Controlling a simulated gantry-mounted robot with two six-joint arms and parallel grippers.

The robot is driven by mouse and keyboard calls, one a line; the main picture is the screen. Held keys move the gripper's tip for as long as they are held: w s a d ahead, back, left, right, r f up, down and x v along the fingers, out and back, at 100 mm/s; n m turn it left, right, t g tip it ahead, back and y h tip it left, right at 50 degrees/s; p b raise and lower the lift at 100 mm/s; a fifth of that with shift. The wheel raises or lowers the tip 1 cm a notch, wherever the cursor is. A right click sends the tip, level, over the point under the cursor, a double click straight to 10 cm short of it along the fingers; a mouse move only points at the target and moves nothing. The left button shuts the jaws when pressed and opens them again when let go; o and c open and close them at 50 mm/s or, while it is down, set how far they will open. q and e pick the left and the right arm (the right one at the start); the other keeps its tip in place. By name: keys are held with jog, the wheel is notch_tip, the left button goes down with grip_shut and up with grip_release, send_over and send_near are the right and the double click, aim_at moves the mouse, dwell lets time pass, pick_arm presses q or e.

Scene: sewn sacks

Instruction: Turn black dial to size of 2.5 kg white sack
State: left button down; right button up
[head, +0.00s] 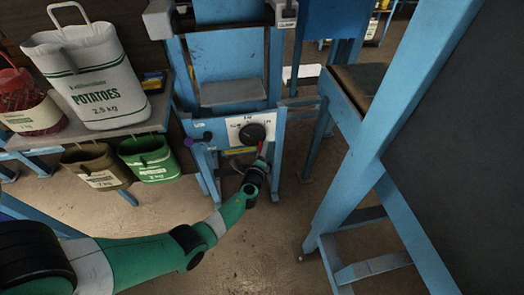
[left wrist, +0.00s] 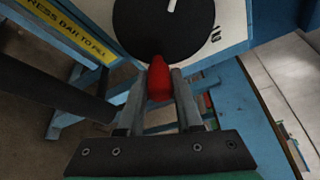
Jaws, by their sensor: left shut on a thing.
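The black dial (head: 258,132) sits on a white scale plate (head: 235,124) on the front of the blue filling machine. It also shows at the top of the left wrist view (left wrist: 160,28), with a white pointer mark. My left gripper (head: 262,152) is just below the dial. In the left wrist view its fingers (left wrist: 161,80) are shut on a red piece (left wrist: 160,82) by the dial's lower rim; I cannot tell whether this piece belongs to the dial. The white potato sack (head: 95,85), marked 2.5 kg, stands upright on the left shelf. My right gripper is out of view.
A red mesh sack (head: 22,95) stands left of the white sack. A brown sack (head: 95,170) and a green sack (head: 150,158) hang below the shelf. A yellow "press bar to fill" label (left wrist: 68,32) is beside the dial. A blue frame (head: 350,180) stands at the right.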

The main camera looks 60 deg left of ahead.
pick_arm(q)
jog(key=shift+w+r, duration=0.1)
jog(key=shift+r, duration=0.1)
jog(key=shift+w+r+n+t, duration=0.15)
jog(key=shift+r+n+t, duration=0.15)
jog(key=shift+n, duration=0.2)
jog(key=c, duration=0.6)
grip_release()
jog(key=shift+f, duration=0.1)
jog(key=shift+d, duration=0.1)
jog(key=shift+s+d+p, duration=0.15)
jog(key=shift+s+p, duration=0.05)
jog(key=shift+p, duration=0.1)
jog(key=p+v, duration=0.4)
jog(key=v, duration=0.7)
jog(key=shift+p, duration=0.35)
